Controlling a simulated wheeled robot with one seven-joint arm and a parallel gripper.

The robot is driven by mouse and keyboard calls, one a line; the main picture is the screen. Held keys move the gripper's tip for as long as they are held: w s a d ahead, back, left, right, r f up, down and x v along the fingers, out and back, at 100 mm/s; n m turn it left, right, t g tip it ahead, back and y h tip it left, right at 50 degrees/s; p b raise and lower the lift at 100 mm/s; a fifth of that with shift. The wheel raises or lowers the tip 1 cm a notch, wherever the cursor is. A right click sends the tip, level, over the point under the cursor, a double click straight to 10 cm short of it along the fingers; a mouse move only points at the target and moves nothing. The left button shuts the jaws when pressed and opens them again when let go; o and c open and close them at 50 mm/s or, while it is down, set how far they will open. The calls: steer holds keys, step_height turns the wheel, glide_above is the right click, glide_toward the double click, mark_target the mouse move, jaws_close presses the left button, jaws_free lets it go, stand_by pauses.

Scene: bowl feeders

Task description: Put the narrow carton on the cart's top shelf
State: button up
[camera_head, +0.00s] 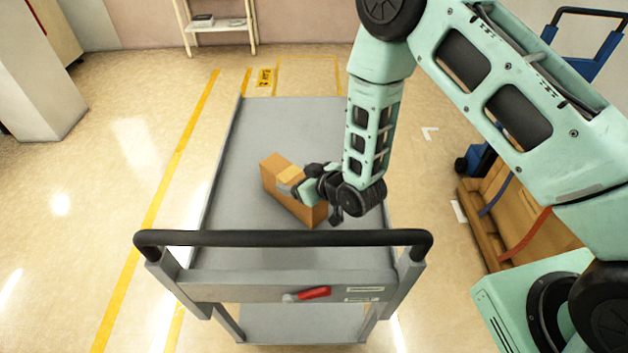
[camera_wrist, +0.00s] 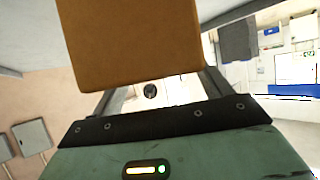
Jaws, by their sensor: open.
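The narrow carton (camera_head: 274,174) is a brown box with a lighter tape strip. It appears to rest on the cart's grey top shelf (camera_head: 256,130), near the middle and set at an angle. My gripper (camera_head: 306,190) is at the carton's right side and hides part of it. In the wrist view the carton (camera_wrist: 128,40) fills the top middle, close in front of my gripper (camera_wrist: 160,84). The two fingers stand apart, with their ends partly hidden behind the carton. My gripper is open; whether a finger touches the carton cannot be told.
The cart's black push handle (camera_head: 285,238) crosses the near end, above a red lever (camera_head: 314,292). The shelf has free room behind and left of the carton. A blue hand truck with brown boxes (camera_head: 510,205) stands at right. A white rack (camera_head: 217,25) stands at the back.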

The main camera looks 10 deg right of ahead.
steer(key=b+v, duration=0.1)
steer(key=v, duration=1)
steer(key=shift+b, duration=0.4)
steer(key=shift+d, duration=0.1)
